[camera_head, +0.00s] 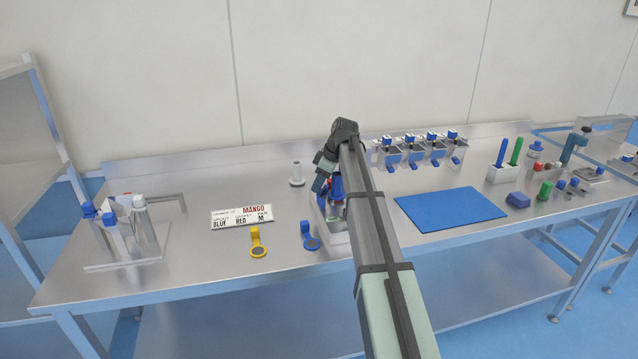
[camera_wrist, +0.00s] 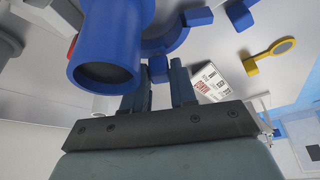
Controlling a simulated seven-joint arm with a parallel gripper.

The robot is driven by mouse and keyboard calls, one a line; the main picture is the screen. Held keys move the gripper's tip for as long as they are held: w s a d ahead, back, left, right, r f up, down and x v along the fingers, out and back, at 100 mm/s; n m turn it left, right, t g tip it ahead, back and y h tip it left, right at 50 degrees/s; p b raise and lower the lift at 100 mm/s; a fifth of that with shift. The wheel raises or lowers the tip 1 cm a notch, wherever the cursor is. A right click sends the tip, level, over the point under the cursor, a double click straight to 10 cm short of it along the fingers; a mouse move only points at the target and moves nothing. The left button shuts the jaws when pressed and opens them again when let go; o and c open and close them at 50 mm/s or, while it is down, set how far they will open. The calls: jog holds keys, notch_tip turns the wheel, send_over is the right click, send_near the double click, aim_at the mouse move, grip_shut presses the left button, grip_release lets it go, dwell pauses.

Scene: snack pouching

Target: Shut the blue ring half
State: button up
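In the wrist view a blue curved ring half (camera_wrist: 172,38) lies beside a large blue cylinder with a dark opening (camera_wrist: 108,40). A small blue tab (camera_wrist: 158,68) shows just beyond the gap between my fingertips. My gripper (camera_wrist: 160,78) has its two fingers apart, with nothing clearly held; contact with the tab cannot be told. In the head view blue parts (camera_head: 337,188) stand in a metal fixture (camera_head: 336,238), with my gripper (camera_head: 322,186) at their upper left. My arm hides the fixture's right side.
A yellow paddle-shaped part (camera_head: 257,248) and a blue one (camera_head: 309,240) lie in front. A blue mat (camera_head: 450,209) lies right, with several metal dispensers (camera_head: 411,155) behind.

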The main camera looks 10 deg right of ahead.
jog(key=o, duration=0.4)
jog(key=shift+r, duration=0.1)
jog(key=v, duration=1.3)
jog(key=shift+s+d+r, duration=0.15)
jog(key=shift+d+r, duration=0.05)
jog(key=shift+r, duration=0.05)
jog(key=shift+c, duration=0.2)
